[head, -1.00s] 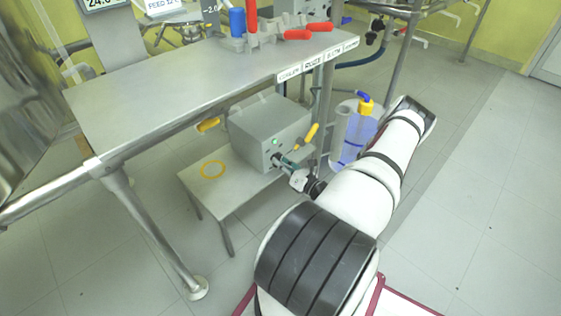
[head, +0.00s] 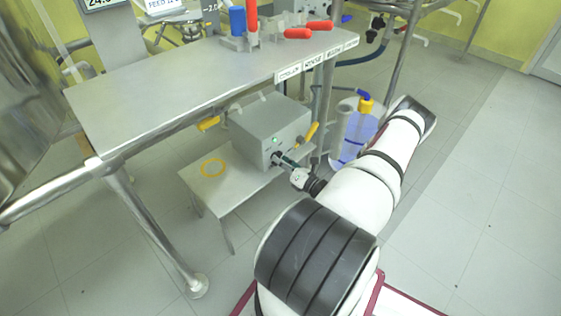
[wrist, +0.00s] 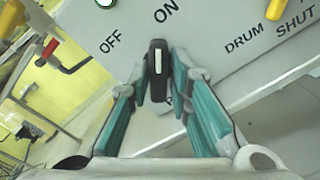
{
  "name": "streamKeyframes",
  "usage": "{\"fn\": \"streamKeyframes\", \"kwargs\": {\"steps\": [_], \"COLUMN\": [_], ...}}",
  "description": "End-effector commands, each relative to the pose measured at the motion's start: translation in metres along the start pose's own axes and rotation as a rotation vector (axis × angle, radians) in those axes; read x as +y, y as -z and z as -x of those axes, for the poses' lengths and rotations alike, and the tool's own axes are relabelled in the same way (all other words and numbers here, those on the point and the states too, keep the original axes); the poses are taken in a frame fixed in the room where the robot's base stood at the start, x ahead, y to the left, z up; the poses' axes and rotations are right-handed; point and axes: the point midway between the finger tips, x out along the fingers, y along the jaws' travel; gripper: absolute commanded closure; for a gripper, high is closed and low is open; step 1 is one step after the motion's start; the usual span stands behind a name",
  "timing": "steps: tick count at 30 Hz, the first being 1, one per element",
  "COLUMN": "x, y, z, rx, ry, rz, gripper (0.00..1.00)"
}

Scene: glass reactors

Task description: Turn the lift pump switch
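The lift pump switch (wrist: 158,65) is a black knob with a white line, on the face of a grey box. It points up in the wrist view, with the ON label (wrist: 166,11) above it and the OFF label (wrist: 110,41) to its upper left. My gripper (wrist: 163,85) has its teal-padded fingers on both sides of the knob, close to it. A narrow gap shows on the right side; contact on the left is unclear. In the head view my gripper (head: 283,161) reaches the front of the grey pump box (head: 268,118), and the knob is mostly hidden.
A green lamp (head: 275,140) is lit on the box. Yellow-handled valves (head: 312,133) sit beside it. The box stands on a low table (head: 205,185) beneath a steel bench (head: 190,80). A clear vessel (head: 357,140) stands to the right. The floor at right is clear.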

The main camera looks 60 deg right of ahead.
Motion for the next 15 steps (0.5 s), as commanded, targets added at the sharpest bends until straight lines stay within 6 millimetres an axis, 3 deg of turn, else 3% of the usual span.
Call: {"fn": "streamKeyframes", "kwargs": {"steps": [10,15], "x": [0.002,0.001], "y": [-0.003,-0.002], "z": [-0.003,0.006], "rx": [-0.007,-0.004], "ry": [-0.005,-0.004], "rz": [0.003,0.002], "gripper": [0.67,0.67]}}
